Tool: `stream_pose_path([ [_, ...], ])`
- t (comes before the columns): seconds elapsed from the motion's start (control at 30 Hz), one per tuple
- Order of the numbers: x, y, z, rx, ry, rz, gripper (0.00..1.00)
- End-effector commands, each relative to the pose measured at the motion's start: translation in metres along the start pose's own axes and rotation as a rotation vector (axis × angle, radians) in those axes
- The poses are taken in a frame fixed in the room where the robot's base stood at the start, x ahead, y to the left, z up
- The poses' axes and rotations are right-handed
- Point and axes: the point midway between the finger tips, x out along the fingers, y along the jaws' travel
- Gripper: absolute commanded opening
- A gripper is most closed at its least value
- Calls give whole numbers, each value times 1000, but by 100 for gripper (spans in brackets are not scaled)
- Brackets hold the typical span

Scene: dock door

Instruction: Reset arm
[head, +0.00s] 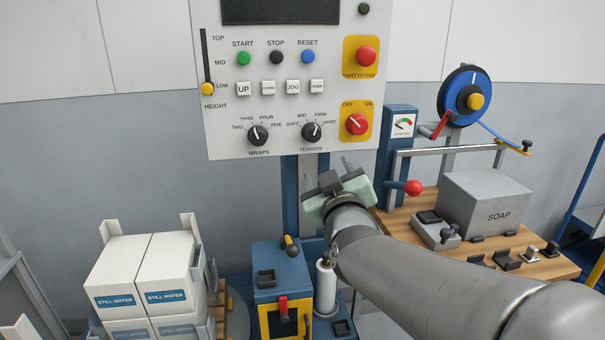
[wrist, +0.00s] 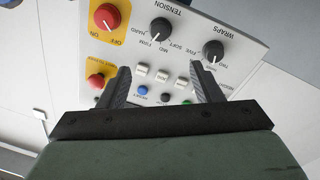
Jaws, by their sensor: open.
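My gripper (head: 328,171) is open and empty, raised in front of the lower edge of a grey control panel (head: 225,125). In the wrist view, its two dark fingers (wrist: 160,76) stand apart with the panel's buttons and knobs beyond them, upside down. I see no contact with the panel. The blue RESET button (head: 307,57) sits at the right end of the row with the green START (head: 244,58) and black STOP (head: 276,57) buttons. In the wrist view, the blue button (wrist: 142,90) shows between the fingers. My arm reaches in from the lower right.
Still-water cartons (head: 126,272) stand stacked at the left. A blue cabinet (head: 280,260) and a white roll (head: 326,286) stand below the gripper. A wooden bench (head: 545,268) at the right holds a SOAP box (head: 487,206). A red-knobbed lever (head: 413,188) is close to my arm.

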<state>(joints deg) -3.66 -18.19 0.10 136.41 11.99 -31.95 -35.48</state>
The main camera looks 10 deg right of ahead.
Motion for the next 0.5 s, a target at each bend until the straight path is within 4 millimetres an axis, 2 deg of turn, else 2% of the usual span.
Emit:
stream_pose_path([
  [0.17, -1, -3, 4, 9, -30, -22, 59],
  [0.27, -7, -16, 20, 46, -145, -102, 59],
  [0.37, -28, -37, 52, 110, -364, -224, 59],
  [0.47, -68, -56, 89, 181, -650, -337, 59],
  [0.5, -89, -62, 102, 207, -769, -369, 59],
])
